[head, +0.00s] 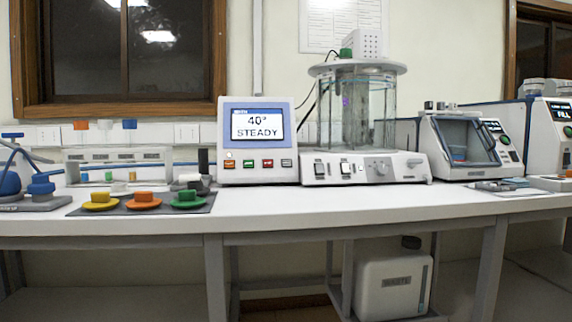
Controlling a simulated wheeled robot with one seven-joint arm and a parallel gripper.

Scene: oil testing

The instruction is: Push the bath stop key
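The bath controller (229,140) is a pale box with a blue-framed screen (257,125) reading "40° STEADY". It stands on the bench left of the glass bath (366,110). A row of small coloured keys runs along the controller's lower front. One of them is a red key (267,163), right of centre in the row. The key labels are too small to read, so I cannot tell for sure which one is the stop key. My gripper is not in view.
The white bench (330,203) has a clear front strip before the controller and bath base (330,180). Yellow, orange and green round pieces sit on a dark mat (118,208) at left. Other instruments (462,145) stand at right. A waste canister (390,285) is under the bench.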

